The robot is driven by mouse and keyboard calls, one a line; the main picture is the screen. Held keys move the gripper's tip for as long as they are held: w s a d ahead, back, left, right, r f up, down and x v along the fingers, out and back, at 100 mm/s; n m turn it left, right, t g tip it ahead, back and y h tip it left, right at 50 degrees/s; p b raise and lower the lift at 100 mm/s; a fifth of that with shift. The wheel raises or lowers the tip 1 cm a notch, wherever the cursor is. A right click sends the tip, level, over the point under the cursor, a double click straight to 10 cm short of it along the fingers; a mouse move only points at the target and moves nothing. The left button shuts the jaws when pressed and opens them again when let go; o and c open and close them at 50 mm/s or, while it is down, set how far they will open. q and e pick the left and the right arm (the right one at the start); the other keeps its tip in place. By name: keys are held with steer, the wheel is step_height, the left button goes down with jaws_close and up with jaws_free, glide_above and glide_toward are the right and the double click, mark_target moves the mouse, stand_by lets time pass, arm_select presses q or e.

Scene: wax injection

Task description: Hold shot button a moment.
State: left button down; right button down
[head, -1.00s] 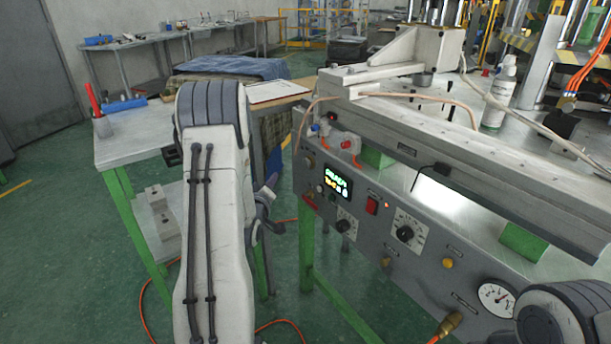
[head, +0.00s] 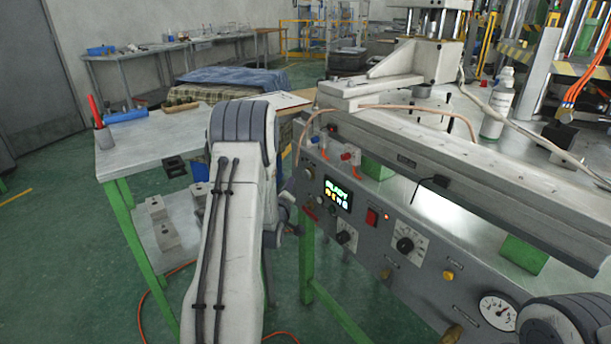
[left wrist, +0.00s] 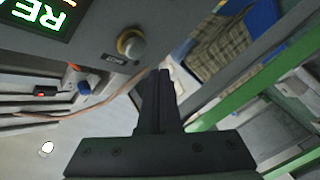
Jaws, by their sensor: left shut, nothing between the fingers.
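The grey control panel (head: 400,290) has a lit display (head: 338,195) reading READY. A round metallic button (left wrist: 130,42) is on the panel beside the display (left wrist: 38,15) in the left wrist view. Its label is too small to read, so I cannot tell whether it is the shot button. My right gripper is out of view.
A steel table (head: 150,150) stands left. A white bottle (head: 497,103) stands behind the machine rail. A thin hose (head: 400,108) loops over the rail.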

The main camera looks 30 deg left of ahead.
arm_select(q)
steer(key=shift+w+d, duration=0.25)
steer(key=shift+w, duration=0.35)
steer(key=shift+w+d, duration=0.2)
steer(key=shift+w, duration=0.35)
steer(key=shift+w, duration=0.1)
stand_by(1.2)
steer(key=shift+w+d, duration=0.15)
steer(key=shift+w, duration=0.15)
steer(key=shift+w+d+b, duration=0.2)
steer(key=shift+w+b, duration=0.15)
steer(key=shift+w, duration=0.1)
stand_by(3.0)
stand_by(0.5)
steer(key=shift+s+a, duration=0.35)
steer(key=shift+s, duration=0.5)
steer(key=shift+s+a+b, duration=0.15)
steer(key=shift+s+a, duration=0.15)
steer(key=shift+s, duration=0.5)
steer(key=shift+s+a+b, duration=0.15)
steer(key=shift+s+a, duration=0.2)
steer(key=shift+s, duration=0.4)
steer(key=shift+s+a+b, duration=0.15)
steer(key=shift+s+a, duration=0.15)
steer(key=shift+s, duration=0.5)
